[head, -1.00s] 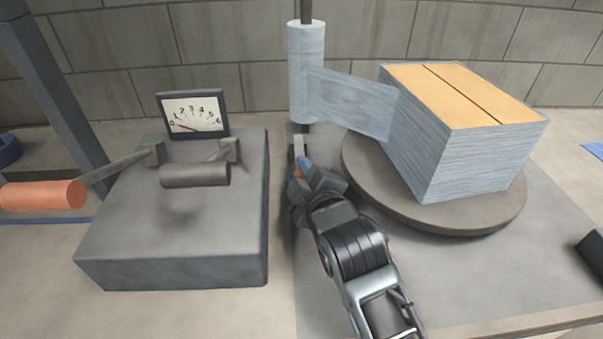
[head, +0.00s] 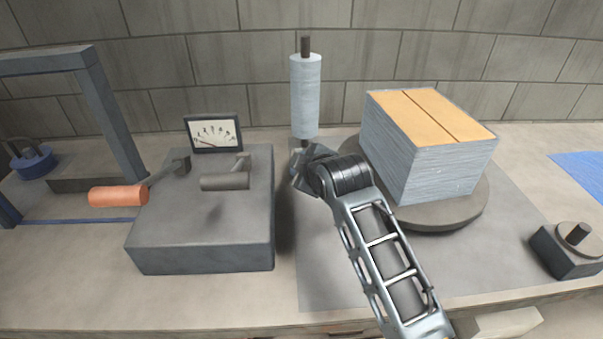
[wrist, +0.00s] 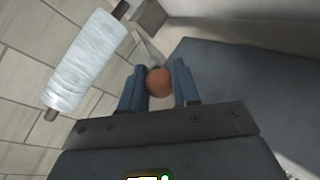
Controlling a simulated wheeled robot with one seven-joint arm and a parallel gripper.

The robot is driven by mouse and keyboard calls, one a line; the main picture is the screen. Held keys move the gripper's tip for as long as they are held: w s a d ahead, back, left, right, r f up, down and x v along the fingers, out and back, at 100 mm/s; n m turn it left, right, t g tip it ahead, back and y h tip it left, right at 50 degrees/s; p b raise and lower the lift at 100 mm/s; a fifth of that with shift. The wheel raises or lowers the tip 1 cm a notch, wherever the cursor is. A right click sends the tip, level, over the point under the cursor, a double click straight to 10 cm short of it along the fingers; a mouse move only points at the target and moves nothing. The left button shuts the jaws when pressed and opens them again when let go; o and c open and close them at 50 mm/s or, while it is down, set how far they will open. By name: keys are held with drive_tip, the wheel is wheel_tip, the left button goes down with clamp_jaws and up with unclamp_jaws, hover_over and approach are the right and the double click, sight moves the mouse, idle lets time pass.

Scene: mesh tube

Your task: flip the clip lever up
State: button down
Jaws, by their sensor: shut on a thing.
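The clip lever shows in the wrist view as a thin grey bar (wrist: 147,48) with a round orange knob (wrist: 159,82) at its near end. My gripper (wrist: 159,86) has its two blue fingers on either side of the knob and is shut on it. In the head view my gripper (head: 306,168) is at the foot of the film roll post, and its own body hides the knob and most of the lever. A grey block (wrist: 149,17) stands at the lever's far end in the wrist view.
The film roll (head: 305,95) stands upright behind my gripper. A wrapped box (head: 440,165) sits on a round turntable (head: 440,218) close to the right. A grey console (head: 205,245) with a dial (head: 213,133), an orange-handled lever (head: 118,195) and a grey-handled lever (head: 225,181) stands left.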

drive_tip(key=shift+w+r+g+p, duration=0.15)
drive_tip(key=shift+r+g+p, duration=0.2)
drive_tip(key=shift+r, duration=0.2)
drive_tip(key=shift+w+r+g+p, duration=0.15)
drive_tip(key=shift+r+g+p, duration=0.15)
drive_tip(key=shift+r, duration=0.2)
drive_tip(key=shift+w+a+r+g+p, duration=0.1)
drive_tip(key=shift+w+r+g+p, duration=0.35)
drive_tip(key=shift+p, duration=0.35)
drive_tip(key=shift+w+a+r, duration=0.1)
drive_tip(key=shift+w+r, duration=1.35)
drive_tip(key=c, duration=0.8)
unclamp_jaws()
drive_tip(key=v, duration=0.7)
drive_tip(key=shift+s+r, duration=0.25)
drive_tip(key=shift+s, duration=0.05)
